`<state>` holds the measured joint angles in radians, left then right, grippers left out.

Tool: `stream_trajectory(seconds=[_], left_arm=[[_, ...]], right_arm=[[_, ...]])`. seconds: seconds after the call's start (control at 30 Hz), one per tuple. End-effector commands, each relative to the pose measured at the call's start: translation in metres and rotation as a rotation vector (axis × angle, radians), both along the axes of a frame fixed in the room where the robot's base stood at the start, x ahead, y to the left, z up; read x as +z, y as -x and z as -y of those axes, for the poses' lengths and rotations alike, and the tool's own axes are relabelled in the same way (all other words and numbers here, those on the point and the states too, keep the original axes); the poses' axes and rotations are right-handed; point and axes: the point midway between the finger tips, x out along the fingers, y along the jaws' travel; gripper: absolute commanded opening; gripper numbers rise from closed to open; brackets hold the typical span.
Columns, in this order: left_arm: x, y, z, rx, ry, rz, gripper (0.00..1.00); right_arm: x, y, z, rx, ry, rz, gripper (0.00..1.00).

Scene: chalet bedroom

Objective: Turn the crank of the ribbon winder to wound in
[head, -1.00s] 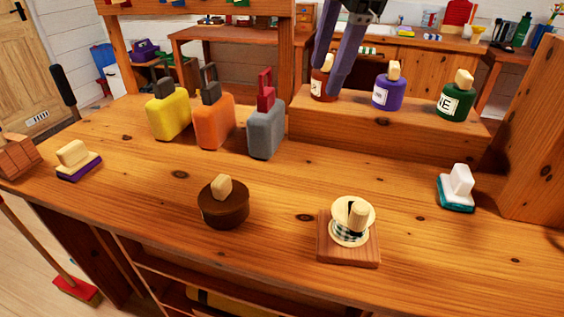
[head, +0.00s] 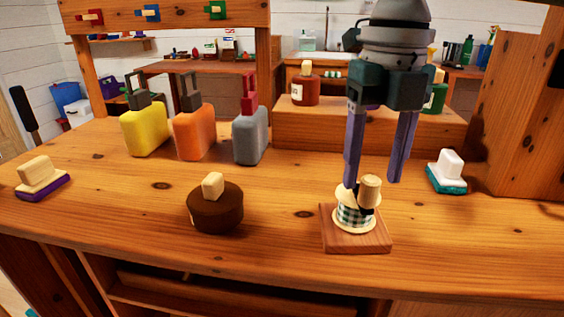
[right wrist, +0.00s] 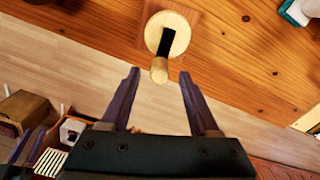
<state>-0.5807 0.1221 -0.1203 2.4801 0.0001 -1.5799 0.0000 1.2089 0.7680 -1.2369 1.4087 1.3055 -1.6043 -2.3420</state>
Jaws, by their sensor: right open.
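The ribbon winder (head: 355,217) stands on a square wooden base near the table's front edge, right of the middle. It is a pale spool with green checked ribbon around it. Its black crank arm (right wrist: 167,41) lies across the spool's top, with an upright wooden crank knob (head: 370,190) at its end. In the right wrist view the knob (right wrist: 159,70) points toward the gripper. My right gripper (head: 371,184) is open and points down over the winder. In the right wrist view its fingers (right wrist: 160,75) are apart, with the knob just beyond the gap between their tips.
A brown round box (head: 215,208) with a wooden knob stands left of the winder. Yellow, orange and grey cases (head: 249,137) stand behind it. A teal-based white block (head: 447,173) is to the right. A raised shelf (head: 300,130) with bottles lies behind my right gripper.

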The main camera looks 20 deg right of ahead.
Motion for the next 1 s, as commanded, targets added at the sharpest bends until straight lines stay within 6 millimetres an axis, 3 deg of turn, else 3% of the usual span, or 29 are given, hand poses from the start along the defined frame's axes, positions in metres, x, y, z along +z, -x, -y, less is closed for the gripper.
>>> stream_trajectory(seconds=[0.2,0.53,1.0], left_arm=[[-0.005,0.000,-0.001,-0.002,-0.003,0.000,0.50],[-0.005,0.000,-0.001,-0.002,-0.003,0.000,0.50],[-0.005,-0.001,0.002,0.005,0.006,0.001,0.50]], right_arm=[[-0.026,0.000,0.000,-0.001,0.001,0.000,0.62],[-0.029,0.000,0.000,-0.001,0.000,0.002,0.61],[-0.029,0.000,0.000,-0.001,0.000,0.002,0.08]])
